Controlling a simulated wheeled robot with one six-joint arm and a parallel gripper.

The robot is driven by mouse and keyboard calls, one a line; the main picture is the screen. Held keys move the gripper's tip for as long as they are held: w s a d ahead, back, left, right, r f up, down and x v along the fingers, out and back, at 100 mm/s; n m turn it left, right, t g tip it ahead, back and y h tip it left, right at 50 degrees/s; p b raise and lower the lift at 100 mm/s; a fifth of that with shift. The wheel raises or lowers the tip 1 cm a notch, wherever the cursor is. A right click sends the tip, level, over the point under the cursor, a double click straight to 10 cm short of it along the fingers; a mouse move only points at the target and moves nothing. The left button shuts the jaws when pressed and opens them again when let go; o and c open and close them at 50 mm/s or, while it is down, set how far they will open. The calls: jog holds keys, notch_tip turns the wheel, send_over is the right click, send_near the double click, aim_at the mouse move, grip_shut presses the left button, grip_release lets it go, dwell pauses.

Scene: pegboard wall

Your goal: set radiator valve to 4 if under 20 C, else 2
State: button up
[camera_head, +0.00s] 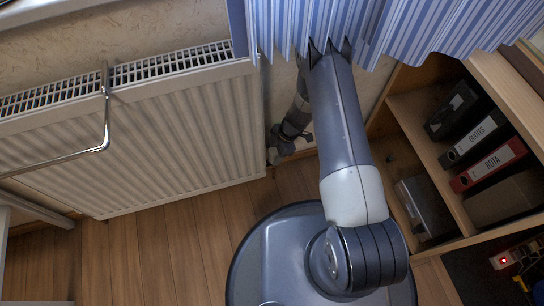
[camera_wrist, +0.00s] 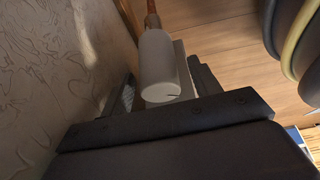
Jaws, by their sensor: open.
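The radiator valve (camera_wrist: 158,62) is a white rounded cylinder on a copper-coloured pipe in the wrist view. A short dark mark shows on its near end face; no number is readable there. My gripper (camera_wrist: 166,84) is open, with a dark finger on each side of the valve; I cannot tell whether either touches it. In the head view my gripper (camera_head: 281,148) is low beside the right end of the white radiator (camera_head: 180,130), and the valve is not clearly distinguishable there. I see no temperature reading in either view.
A metal rail (camera_head: 106,110) hangs on the radiator's front. A blue striped curtain (camera_head: 400,25) hangs over my arm. A wooden shelf (camera_head: 440,170) with binders stands to the right. Bare wooden floor (camera_head: 170,250) lies below the radiator. Dark and yellow curved tubes (camera_wrist: 285,40) show in the wrist view.

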jog(key=shift+b+x, duration=0.3)
jog(key=shift+x, duration=0.95)
jog(key=shift+c, duration=0.6)
jog(key=c, duration=0.9)
jog(key=shift+o, duration=0.2)
jog(key=shift+r+m+p, duration=0.1)
jog(key=shift+m+p, duration=0.2)
jog(key=shift+m, duration=0.1)
jog(key=shift+w+m+t+p, duration=0.1)
jog(key=shift+m+t+p, duration=0.35)
jog(key=shift+m, duration=0.45)
jog(key=shift+w+m+t, duration=0.15)
jog(key=shift+m+t, duration=0.6)
jog(key=shift+m, duration=1.05)
